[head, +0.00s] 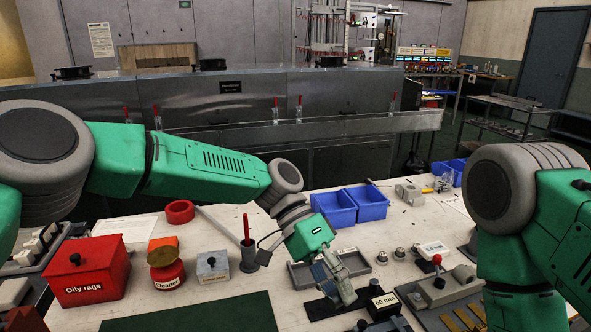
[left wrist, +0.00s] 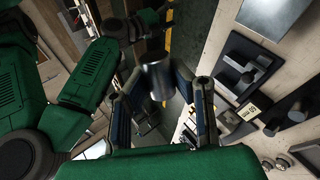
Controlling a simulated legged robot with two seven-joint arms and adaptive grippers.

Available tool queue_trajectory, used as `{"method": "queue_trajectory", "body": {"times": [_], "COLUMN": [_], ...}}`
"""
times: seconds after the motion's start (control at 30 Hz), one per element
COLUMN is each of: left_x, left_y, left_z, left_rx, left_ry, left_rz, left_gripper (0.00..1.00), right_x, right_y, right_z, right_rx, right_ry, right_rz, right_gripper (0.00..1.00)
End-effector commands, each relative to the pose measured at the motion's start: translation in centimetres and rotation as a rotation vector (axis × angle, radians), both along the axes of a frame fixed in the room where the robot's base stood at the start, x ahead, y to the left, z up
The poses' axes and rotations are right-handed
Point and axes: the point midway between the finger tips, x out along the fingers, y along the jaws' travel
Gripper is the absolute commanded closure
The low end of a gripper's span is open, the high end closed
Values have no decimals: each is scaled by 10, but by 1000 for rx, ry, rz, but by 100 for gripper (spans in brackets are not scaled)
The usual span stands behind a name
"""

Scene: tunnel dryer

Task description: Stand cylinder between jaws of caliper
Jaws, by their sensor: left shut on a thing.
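My left gripper (head: 340,287) reaches down over the middle of the table. In the left wrist view its two fingers (left wrist: 163,108) are closed on a grey metal cylinder (left wrist: 156,78), which shows between them. In the head view the gripper largely hides the cylinder. The dark caliper (left wrist: 245,72) lies on the table beside the held cylinder in the left wrist view. In the head view its dark body (head: 320,308) shows partly under the gripper. A black block labelled 60 mm (head: 384,304) stands to its right. My right gripper is out of view.
A shallow grey tray (head: 302,275) and two blue bins (head: 368,205) lie behind the gripper. A fixture with a red knob (head: 437,283) is to the right. A red oily-rags box (head: 88,272), a red can and a green mat (head: 195,314) are to the left.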

Motion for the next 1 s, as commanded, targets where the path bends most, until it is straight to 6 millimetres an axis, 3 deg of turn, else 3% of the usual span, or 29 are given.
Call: {"method": "queue_trajectory", "body": {"times": [0.27, 0.47, 0.77, 1.0], "left_x": [33, 61, 90, 89], "left_y": [2, 22, 89, 171], "left_z": [-32, -51, -71, -79], "left_rx": [-16, -19, -8, 2], "left_ry": [-8, 8, 49, 69], "left_rz": [465, 849, 1426, 1878], "left_gripper": [100, 100, 100, 100], "right_x": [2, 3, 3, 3], "right_y": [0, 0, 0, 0], "right_z": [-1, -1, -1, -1], "right_rx": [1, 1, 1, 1], "right_ry": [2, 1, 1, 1], "right_rz": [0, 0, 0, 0], "right_gripper": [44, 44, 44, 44]}}
